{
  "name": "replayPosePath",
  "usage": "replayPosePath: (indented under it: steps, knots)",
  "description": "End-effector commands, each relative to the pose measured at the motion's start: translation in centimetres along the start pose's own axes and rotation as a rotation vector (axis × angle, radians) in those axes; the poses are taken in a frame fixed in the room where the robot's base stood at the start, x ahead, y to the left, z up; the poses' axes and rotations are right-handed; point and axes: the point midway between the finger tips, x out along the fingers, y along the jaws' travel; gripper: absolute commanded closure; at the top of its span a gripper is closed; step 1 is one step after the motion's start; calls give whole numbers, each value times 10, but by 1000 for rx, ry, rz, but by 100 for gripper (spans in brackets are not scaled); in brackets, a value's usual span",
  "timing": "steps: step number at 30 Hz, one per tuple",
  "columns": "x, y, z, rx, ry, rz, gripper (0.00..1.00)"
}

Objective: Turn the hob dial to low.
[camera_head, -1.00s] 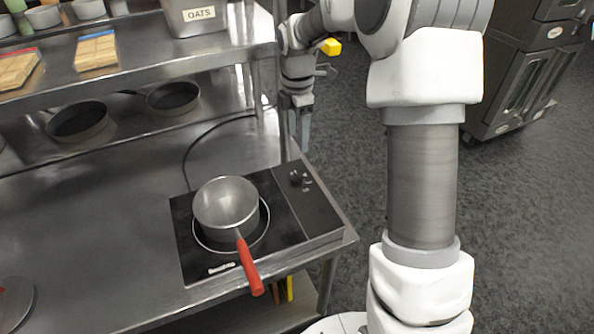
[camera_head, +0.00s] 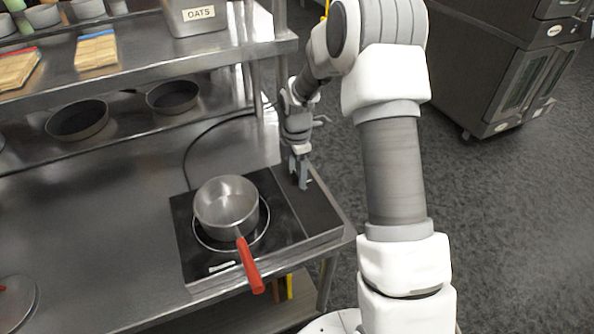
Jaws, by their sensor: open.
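The black hob (camera_head: 285,221) sits near the right end of the steel counter. Its dial, on the strip at the right of the hob, is hidden behind my gripper. My gripper (camera_head: 302,184) points down over that strip, with its open fingers at the dial's place. I cannot tell whether the fingers touch the dial.
A steel saucepan (camera_head: 226,204) with a red handle (camera_head: 250,267) stands on the hob's ring, its handle past the counter's front edge. A shelf (camera_head: 150,62) with an oats container (camera_head: 197,16) is behind. Two dark pans (camera_head: 77,120) sit below it. The left counter is mostly clear.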

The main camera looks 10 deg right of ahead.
Motion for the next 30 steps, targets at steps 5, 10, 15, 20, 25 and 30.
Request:
replayPosePath:
  steps: [5,10,15,20,25,30]
  knots:
    - [0,0,0,0,0,0,43]
    - [0,0,0,0,0,0,73]
    - [-1,0,0,0,0,0,100]
    - [-1,0,0,4,0,1,100]
    - [0,0,0,35,0,1,100]
    - [1,0,0,119,0,0,100]
